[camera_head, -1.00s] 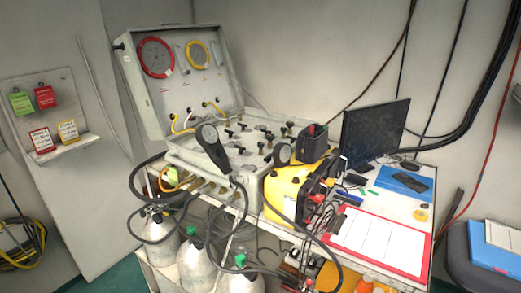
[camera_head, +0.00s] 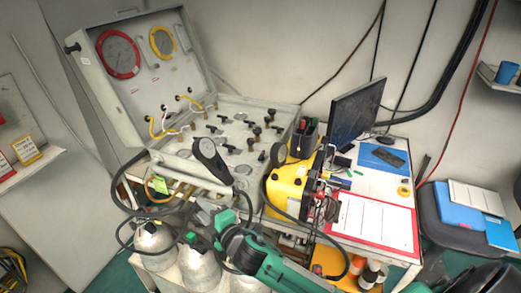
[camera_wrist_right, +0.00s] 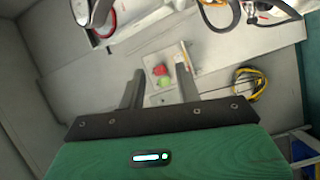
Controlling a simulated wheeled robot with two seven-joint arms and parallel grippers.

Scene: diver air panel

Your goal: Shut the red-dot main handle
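The air panel is an open grey case whose flat deck (camera_head: 262,106) carries several small black handles (camera_head: 257,131). The handles are too small for me to make out a red dot, so I cannot tell which is the main one. My right gripper (camera_head: 203,214) is in front of the panel, low over the gas cylinders and apart from the deck handles. In the right wrist view my right gripper (camera_wrist_right: 160,62) has its two fingers apart with nothing between them. My left gripper is not in view.
A black round-headed device (camera_head: 209,153) stands at the panel's front edge. A yellow box (camera_head: 287,188) with cables, a monitor (camera_head: 355,108) and a red clipboard (camera_head: 375,224) are to the right. Black hoses loop in front.

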